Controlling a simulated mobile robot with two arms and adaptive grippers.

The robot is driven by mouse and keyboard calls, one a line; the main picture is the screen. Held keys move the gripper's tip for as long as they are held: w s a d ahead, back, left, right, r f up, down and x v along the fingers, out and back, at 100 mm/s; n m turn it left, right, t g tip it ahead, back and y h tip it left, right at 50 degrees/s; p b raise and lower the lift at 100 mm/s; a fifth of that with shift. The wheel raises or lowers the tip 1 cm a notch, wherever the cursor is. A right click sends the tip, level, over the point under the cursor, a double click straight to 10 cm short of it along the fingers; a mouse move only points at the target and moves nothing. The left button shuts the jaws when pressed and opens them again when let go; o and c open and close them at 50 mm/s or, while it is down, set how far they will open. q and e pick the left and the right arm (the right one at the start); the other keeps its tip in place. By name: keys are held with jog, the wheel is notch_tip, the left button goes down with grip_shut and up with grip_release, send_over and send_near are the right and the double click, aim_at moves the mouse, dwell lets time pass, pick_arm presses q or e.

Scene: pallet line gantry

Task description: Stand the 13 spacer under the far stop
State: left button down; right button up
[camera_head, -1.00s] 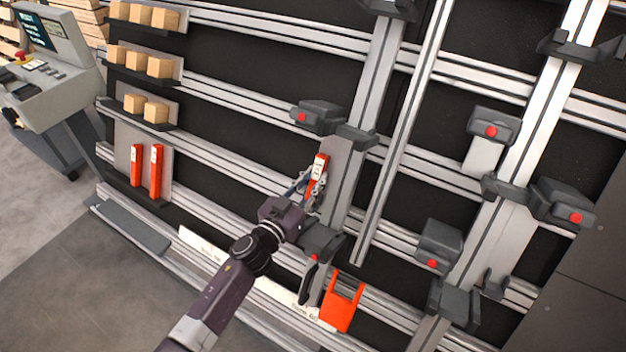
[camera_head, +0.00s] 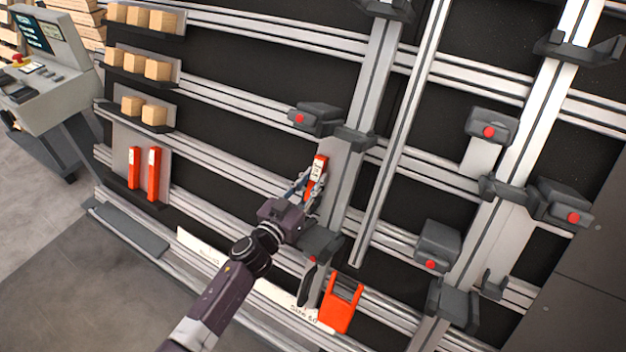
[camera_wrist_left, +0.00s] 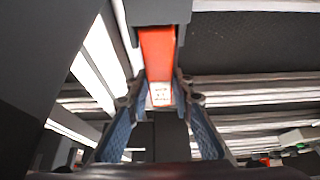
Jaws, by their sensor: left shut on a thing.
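My left gripper (camera_head: 303,187) is shut on a red spacer (camera_head: 318,169) with a white label, whose number is too small to read. The spacer is roughly upright, parallel to the grey upright rail beside it. A dark stop with a red button (camera_head: 316,119) is above it, and a gap shows between them in the head view. In the left wrist view the spacer (camera_wrist_left: 157,55) is between the blue-padded fingers (camera_wrist_left: 160,115), and its far end overlaps a dark block (camera_wrist_left: 157,12); contact cannot be told. My right gripper is not in view.
Two red spacers (camera_head: 153,174) stand in a rack at left, below shelves of wooden blocks (camera_head: 154,111). A lower dark stop (camera_head: 321,243) and an orange holder (camera_head: 341,303) are under my gripper. More stops (camera_head: 439,246) and rails are at right. A console (camera_head: 45,70) stands far left.

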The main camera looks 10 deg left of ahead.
pick_arm(q)
jog(key=shift+s+f, duration=0.15)
jog(key=shift+f, duration=0.2)
dwell(0.3)
jog(key=c, duration=1.6)
grip_release()
jog(key=shift+f, duration=0.1)
jog(key=shift+s+a, duration=0.1)
jog(key=v, duration=1.2)
